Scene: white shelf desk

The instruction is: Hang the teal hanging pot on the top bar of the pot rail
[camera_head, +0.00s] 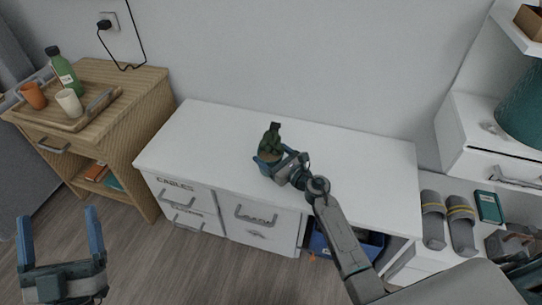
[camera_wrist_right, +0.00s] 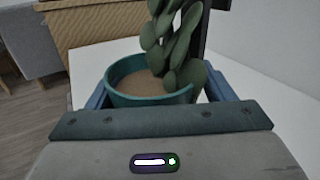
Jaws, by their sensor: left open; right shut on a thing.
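The teal hanging pot (camera_wrist_right: 150,98) holds brown soil and a green, cactus-like plant (camera_wrist_right: 178,45). In the right wrist view it sits between the blue fingers of my right gripper (camera_wrist_right: 158,92), which is shut on it. In the head view the plant (camera_head: 271,136) shows above my right gripper (camera_head: 272,160), over the white desk top; I cannot tell whether the pot touches it. A dark upright piece (camera_wrist_right: 203,30) rises behind the plant; I cannot tell what it belongs to. My left gripper (camera_head: 59,222) is open and empty at lower left. I cannot make out the pot rail.
The white desk (camera_head: 355,160) is otherwise mostly bare. A wooden cabinet (camera_head: 135,105) at left carries a tray (camera_head: 85,118) with cups and a green bottle (camera_head: 65,72). Slippers (camera_head: 433,215) and a teal book (camera_head: 488,207) lie on a lower surface at right. White shelving (camera_head: 470,120) stands at far right.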

